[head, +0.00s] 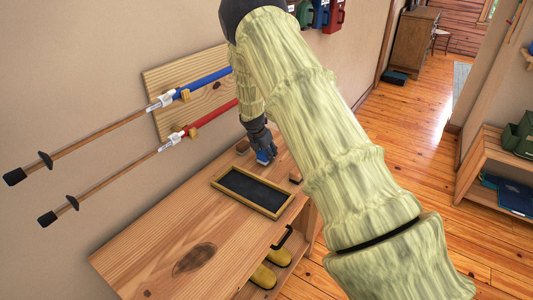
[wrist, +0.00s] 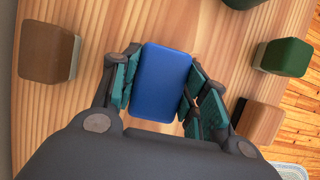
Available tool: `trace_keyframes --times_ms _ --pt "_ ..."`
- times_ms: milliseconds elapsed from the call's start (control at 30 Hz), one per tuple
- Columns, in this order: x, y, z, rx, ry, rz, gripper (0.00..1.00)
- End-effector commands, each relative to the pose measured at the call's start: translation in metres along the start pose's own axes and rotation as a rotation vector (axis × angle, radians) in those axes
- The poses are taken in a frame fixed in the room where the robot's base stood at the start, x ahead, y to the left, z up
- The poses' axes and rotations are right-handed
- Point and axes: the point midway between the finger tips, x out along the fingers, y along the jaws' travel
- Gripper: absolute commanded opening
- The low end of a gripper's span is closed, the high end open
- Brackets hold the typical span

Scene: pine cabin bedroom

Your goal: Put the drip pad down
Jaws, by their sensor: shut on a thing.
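My gripper (head: 261,146) is shut on a blue block (wrist: 161,83) with rounded corners. In the wrist view, its teal finger pads (wrist: 160,92) press on the block's left and right sides. The block also shows small in the head view (head: 264,157), at the far end of the wooden bench (head: 150,255). It is over or on the bench top; I cannot tell whether it touches. A shallow tray with a dark inside and wooden rim (head: 255,190) lies on the bench, nearer than my gripper. No other thing is clearly a drip pad.
In the wrist view, a brown block (wrist: 47,51) stands left of my gripper, with a green block (wrist: 286,56) and a tan block (wrist: 260,122) right. Poles with blue and red grips (head: 215,112) hang on the wall. The bench's near end is mostly clear.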

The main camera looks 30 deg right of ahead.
Motion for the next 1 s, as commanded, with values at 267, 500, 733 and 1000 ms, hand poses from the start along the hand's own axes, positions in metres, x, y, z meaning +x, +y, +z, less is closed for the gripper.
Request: trace_keyframes --times_ms 267,500,733,1000 --pt "0.0099 0.0010 -0.0039 -0.001 -0.001 0.002 0.15" --pt "0.0125 0.0009 -0.0055 0.000 -0.001 0.002 0.15" --pt "0.0124 0.0005 -0.0053 0.000 -0.001 0.001 0.66" --pt "0.0107 0.0005 -0.0045 0.000 -0.001 0.001 0.66"
